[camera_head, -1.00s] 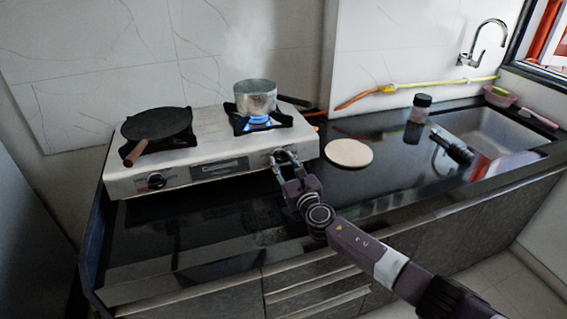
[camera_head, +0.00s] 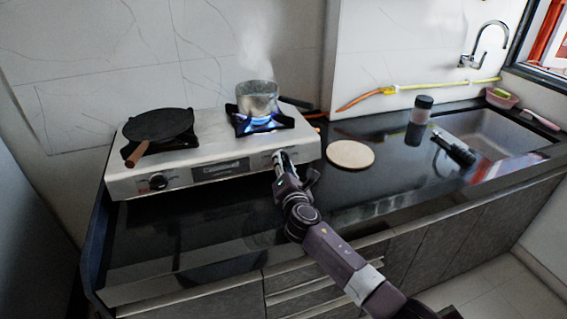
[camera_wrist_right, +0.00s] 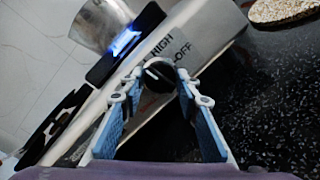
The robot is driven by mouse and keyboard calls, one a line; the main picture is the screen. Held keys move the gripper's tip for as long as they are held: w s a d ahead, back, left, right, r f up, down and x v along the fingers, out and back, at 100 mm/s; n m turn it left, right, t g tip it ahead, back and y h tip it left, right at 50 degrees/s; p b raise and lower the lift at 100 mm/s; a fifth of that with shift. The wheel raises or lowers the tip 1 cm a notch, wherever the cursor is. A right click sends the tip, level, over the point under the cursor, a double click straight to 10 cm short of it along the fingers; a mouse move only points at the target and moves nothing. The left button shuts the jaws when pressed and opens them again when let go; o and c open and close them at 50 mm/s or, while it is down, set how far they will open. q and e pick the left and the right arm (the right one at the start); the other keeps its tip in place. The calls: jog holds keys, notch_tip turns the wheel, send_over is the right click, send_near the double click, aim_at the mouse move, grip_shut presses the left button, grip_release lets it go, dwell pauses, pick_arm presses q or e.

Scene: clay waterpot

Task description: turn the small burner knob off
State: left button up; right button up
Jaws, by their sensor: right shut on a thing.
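The small burner knob (camera_wrist_right: 158,78) is a dark round knob on the stove's front panel, with the words HIGH and OFF printed near it. My right gripper (camera_wrist_right: 158,68) is shut on it, with one finger on each side. In the head view my right gripper (camera_head: 279,156) covers the knob at the stove's right front. A blue flame (camera_head: 260,122) burns under a small metal pot (camera_head: 257,98), and steam rises from the pot. The stove (camera_head: 215,158) is silver. My left gripper is not in view.
A black pan (camera_head: 158,124) sits on the left burner, above another knob (camera_head: 158,181). A round tan board (camera_head: 350,154) lies right of the stove. A jar (camera_head: 422,108) and the sink (camera_head: 490,135) are farther right. The front counter is mostly clear.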

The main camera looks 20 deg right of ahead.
jog(key=m+g+p, duration=0.1)
jog(key=m+p, duration=0.1)
jog(key=m, duration=0.3)
jog(key=m+g+p, duration=0.1)
jog(key=m+p, duration=0.1)
jog(key=m, duration=0.3)
jog(key=r+m+g+p, duration=0.1)
jog(key=m+p, duration=0.1)
jog(key=m, duration=0.3)
jog(key=shift+p, duration=0.4)
jog(key=shift+w+f+m+y+p, duration=0.15)
jog(key=shift+m+y+p, duration=0.15)
jog(key=shift+m+p, duration=1.3)
jog(key=shift+m+b, duration=0.4)
jog(key=shift+m, duration=0.1)
jog(key=o, duration=1.2)
jog(key=shift+d, duration=0.1)
jog(key=shift+c, duration=0.2)
